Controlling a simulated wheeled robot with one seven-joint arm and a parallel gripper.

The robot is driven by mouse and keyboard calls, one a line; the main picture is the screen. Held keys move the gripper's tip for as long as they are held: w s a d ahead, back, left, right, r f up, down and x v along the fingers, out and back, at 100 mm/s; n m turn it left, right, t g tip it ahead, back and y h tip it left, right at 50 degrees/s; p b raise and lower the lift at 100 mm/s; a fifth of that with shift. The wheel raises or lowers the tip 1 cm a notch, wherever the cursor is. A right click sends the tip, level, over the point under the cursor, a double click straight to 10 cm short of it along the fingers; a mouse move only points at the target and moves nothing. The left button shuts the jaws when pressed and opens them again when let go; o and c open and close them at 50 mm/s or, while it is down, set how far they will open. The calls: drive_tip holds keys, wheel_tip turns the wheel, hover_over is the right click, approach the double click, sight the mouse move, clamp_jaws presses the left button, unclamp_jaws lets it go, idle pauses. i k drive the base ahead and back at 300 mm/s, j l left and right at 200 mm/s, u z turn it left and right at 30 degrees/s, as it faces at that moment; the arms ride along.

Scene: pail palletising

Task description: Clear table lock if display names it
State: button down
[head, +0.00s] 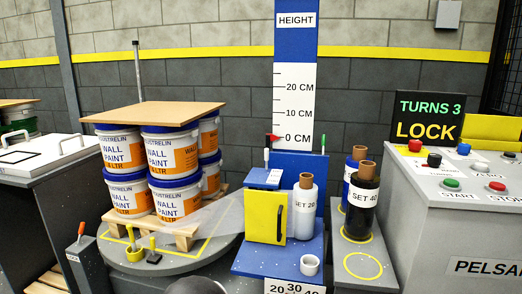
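The display (429,118) on the right reads "TURNS 3" in green and "LOCK" in yellow. The lever stands roughly upright, tilted slightly right. On the turntable, a wooden pallet (185,234) carries two layers of wall paint pails (178,200) under a brown board (153,114). A yellow-topped peg and a black piece sit at the turntable's front edge.
A blue stand holds a yellow box (266,216), a film roll marked SET 20 (305,209) and a white cup (310,264). Dark SET 40 rolls (362,205) stand right of it. The grey console (440,225) has several buttons. A height scale (295,105) rises behind.

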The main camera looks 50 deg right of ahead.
sight(83, 225)
drive_tip(key=i+j+z, duration=0.1)
drive_tip(key=i+z, duration=0.15)
drive_tip(key=i, duration=0.3)
drive_tip(key=i+j+z, duration=0.25)
drive_tip(key=i, duration=0.3)
